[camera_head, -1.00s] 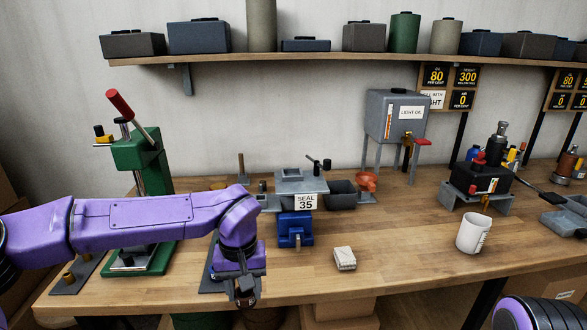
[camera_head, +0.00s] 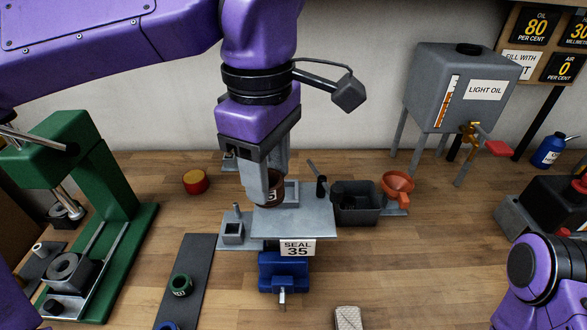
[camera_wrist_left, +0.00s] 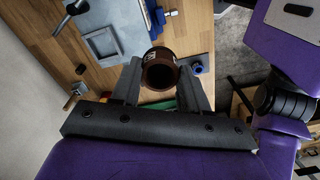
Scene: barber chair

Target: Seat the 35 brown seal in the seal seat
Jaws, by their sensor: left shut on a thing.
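My left gripper (camera_head: 268,184) points down, shut on the brown seal (camera_head: 274,190), which bears a white mark. The wrist view shows the seal (camera_wrist_left: 160,72) as a hollow ring between my two fingers (camera_wrist_left: 160,84). A square grey frame (camera_head: 292,192), apparently the seal seat, stands on that plate, partly hidden behind seal and fingers. In the wrist view the frame (camera_wrist_left: 103,45) is uncovered, left of the seal. My right gripper is out of view.
A blue vise (camera_head: 283,272) is below the plate. A dark bin (camera_head: 357,203) and orange funnel (camera_head: 397,186) stand to its right. A green press (camera_head: 85,170) is at left. A dark strip (camera_head: 190,262) holds a green ring (camera_head: 180,286). Front right bench is mostly clear.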

